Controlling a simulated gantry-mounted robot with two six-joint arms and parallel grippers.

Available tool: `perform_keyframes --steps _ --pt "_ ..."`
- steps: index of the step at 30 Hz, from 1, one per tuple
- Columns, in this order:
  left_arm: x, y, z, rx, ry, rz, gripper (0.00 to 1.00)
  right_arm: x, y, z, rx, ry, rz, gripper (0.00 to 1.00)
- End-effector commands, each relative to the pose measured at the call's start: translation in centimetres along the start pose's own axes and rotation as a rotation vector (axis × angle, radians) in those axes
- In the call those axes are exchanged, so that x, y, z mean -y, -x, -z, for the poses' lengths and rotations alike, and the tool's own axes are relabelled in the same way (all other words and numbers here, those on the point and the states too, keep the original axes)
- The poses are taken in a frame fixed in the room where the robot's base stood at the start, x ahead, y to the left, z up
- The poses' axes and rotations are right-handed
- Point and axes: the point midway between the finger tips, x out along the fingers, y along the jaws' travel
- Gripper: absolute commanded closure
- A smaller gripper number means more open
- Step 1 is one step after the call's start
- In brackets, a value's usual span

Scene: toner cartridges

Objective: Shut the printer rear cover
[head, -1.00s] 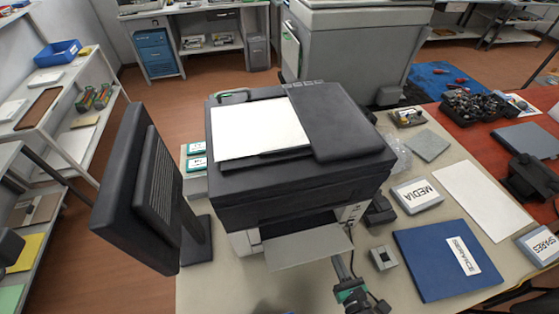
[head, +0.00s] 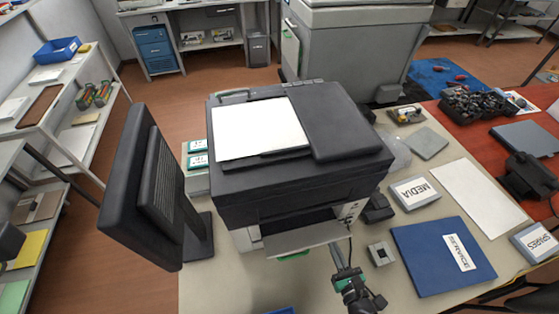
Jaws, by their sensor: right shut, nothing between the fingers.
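The dark printer (head: 295,185) stands on the table. On its side facing me, a light grey cover (head: 300,236) hangs open, sticking out below the dark body. My right gripper (head: 337,252) is shut and empty, just under the cover's right end. I cannot tell whether it touches the cover. A small green piece (head: 293,256) shows below the cover's edge, partly hidden. My left gripper is not clearly visible.
A dark monitor (head: 147,190) on a stand is close on the left. On the right lie a small grey block (head: 381,253), a MEDIA box (head: 415,191) and a blue SERVICE folder (head: 443,257). The front of the table is mostly clear.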

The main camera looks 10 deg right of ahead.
Motion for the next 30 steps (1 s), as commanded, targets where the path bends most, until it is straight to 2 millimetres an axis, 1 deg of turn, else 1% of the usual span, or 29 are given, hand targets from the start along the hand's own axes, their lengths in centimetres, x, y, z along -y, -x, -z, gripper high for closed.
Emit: perform_keyframes --steps 11,23,30 --pt "0.0 -1.0 0.9 0.0 0.0 0.0 0.09 0.0 -1.3 -2.0 0.002 0.0 -0.001 1.0" --pt "0.0 -1.0 0.9 0.0 0.0 0.0 0.09 0.0 -1.5 -2.1 0.0 0.0 0.0 1.0" --pt "0.0 -1.2 1.1 0.0 0.0 0.0 0.09 0.0 -2.6 -2.9 0.001 0.001 0.0 1.0"
